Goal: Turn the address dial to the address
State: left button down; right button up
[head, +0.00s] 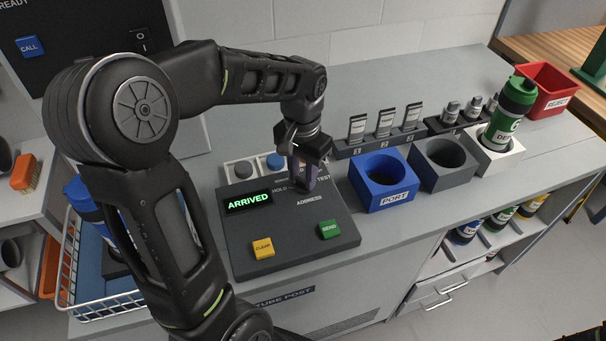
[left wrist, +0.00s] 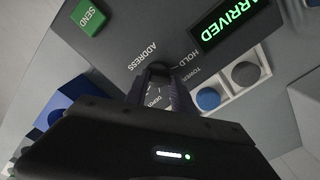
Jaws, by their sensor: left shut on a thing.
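The address dial (left wrist: 158,72) is a dark round knob on the grey control panel (head: 285,250), below printed words around it such as TOWER and DEPOT. My left gripper (left wrist: 158,84) is shut on the dial from above, and its fingers hide much of it. In the head view my left gripper (head: 301,180) covers the dial. The panel's display (head: 248,202) reads ARRIVED in green. A yellow CLEAR button (head: 263,247) and a green SEND button (head: 329,229) sit on the panel. The dial's pointer setting cannot be read.
The blue PORT holder (head: 384,198), a grey holder (head: 440,180) and a white holder with a green carrier (head: 508,120) stand to the right. A red REJECT bin (head: 549,92) is farther right.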

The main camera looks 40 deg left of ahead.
aim_at(302, 181)
pick_arm(q)
jog(key=n+b, duration=0.1)
jog(key=n, duration=0.5)
jog(key=shift+s+n, duration=0.1)
jog(key=shift+n, duration=0.3)
jog(key=c, duration=1.1)
grip_release()
notch_tip(302, 181, up, 8)
jog(key=shift+f, duration=0.1)
jog(key=shift+s+d, duration=0.1)
